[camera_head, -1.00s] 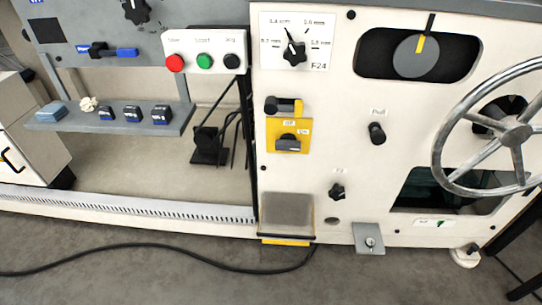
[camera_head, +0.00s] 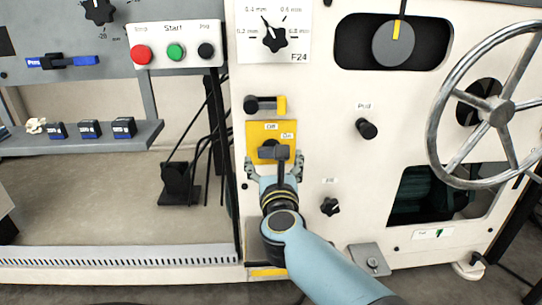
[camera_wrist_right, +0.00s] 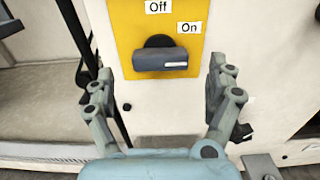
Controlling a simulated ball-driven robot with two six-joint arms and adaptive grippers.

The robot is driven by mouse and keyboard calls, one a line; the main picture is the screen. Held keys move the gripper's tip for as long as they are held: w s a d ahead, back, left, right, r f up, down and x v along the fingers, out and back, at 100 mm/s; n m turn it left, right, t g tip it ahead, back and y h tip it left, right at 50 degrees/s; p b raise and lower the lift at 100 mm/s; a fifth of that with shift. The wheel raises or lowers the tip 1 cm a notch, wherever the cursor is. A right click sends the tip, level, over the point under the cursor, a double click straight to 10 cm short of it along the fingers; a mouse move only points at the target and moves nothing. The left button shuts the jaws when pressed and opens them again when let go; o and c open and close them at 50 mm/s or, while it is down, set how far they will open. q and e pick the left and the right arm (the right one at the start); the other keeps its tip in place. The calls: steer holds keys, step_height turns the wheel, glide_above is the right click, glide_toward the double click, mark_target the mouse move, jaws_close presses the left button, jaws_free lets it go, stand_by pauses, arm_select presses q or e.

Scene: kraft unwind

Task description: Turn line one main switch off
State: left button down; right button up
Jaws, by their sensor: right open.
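The main switch is a dark grey handle on a yellow plate (camera_head: 255,132) on the white machine panel. In the right wrist view the switch handle (camera_wrist_right: 160,60) lies horizontal, its white-marked end pointing right beneath the "On" label (camera_wrist_right: 189,27). The "Off" label (camera_wrist_right: 158,6) is above it. My right gripper (camera_head: 274,168) is in front of the plate's lower part. In the right wrist view my right gripper (camera_wrist_right: 158,85) is open, its fingers apart on either side of the handle, with no visible contact. My left gripper is not in view.
A black-and-yellow lever (camera_head: 265,104) sits just above the plate. A black knob (camera_head: 367,128) and a small star knob (camera_head: 330,206) are to the right. A large metal handwheel (camera_head: 498,110) stands further right. Red, green and black buttons (camera_head: 175,52) are upper left.

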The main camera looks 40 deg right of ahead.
mark_target(272, 155)
steer(key=shift+x, duration=2.35)
steer(key=shift+c, duration=0.4)
steer(key=c, duration=1.1)
